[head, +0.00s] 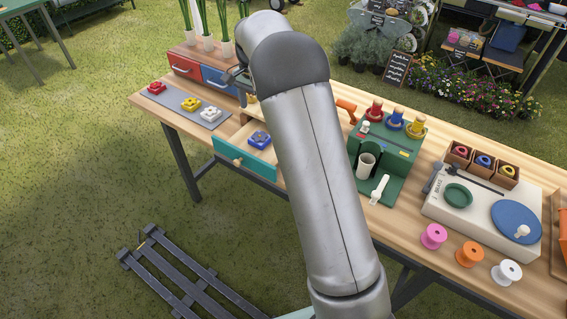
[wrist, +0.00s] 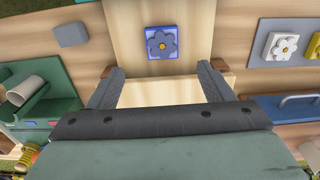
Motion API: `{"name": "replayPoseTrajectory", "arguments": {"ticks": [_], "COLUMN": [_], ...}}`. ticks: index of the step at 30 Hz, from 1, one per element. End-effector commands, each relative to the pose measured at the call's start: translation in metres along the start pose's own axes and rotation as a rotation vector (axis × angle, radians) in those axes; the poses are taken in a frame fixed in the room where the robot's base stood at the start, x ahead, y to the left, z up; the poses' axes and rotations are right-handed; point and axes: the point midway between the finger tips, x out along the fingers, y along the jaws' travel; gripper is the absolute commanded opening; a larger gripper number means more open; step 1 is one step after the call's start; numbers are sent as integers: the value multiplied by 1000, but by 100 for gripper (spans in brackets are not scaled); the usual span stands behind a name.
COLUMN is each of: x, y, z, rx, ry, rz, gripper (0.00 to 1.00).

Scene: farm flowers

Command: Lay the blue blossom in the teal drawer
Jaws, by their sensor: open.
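The teal drawer (head: 243,160) is pulled out from the front of the workbench, with a light wooden inside and a round knob. The blue blossom (head: 260,139), a blue square block with a grey-blue flower and yellow centre, lies in the drawer, partly beside my arm in the picture. In the wrist view the blossom (wrist: 162,43) lies flat on the pale drawer floor (wrist: 185,14), beyond the fingertips. My gripper (wrist: 161,72) is open, with nothing between its fingers and apart from the blossom. In the head view my arm hides most of the gripper.
A grey mat (head: 175,100) with red, white and yellow blossoms lies left on the bench. Red (head: 185,66) and blue (head: 219,79) drawers stand behind it. A green stand (head: 402,165) with spools and a cup is right of my arm.

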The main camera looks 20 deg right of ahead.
Motion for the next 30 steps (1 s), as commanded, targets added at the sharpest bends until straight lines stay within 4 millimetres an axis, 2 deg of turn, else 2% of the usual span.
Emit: {"name": "replayPoseTrajectory", "arguments": {"ticks": [2,5,9,13,15,18,21,24,30], "x": [-12,-31,-52,-52,-46,-31,-18,-11,-8], "y": [14,47,116,184,218,259,286,300,303], "z": [8,32,89,149,178,212,233,244,247], "rx": [-32,-123,-330,-541,-645,-770,-854,-899,-914], "ry": [-3,-12,-17,-5,5,20,29,35,35], "rz": [-9,-25,-47,-54,-52,-41,-31,-24,-21], "gripper": [74,74,74,74,74,74,74,74,74]}}
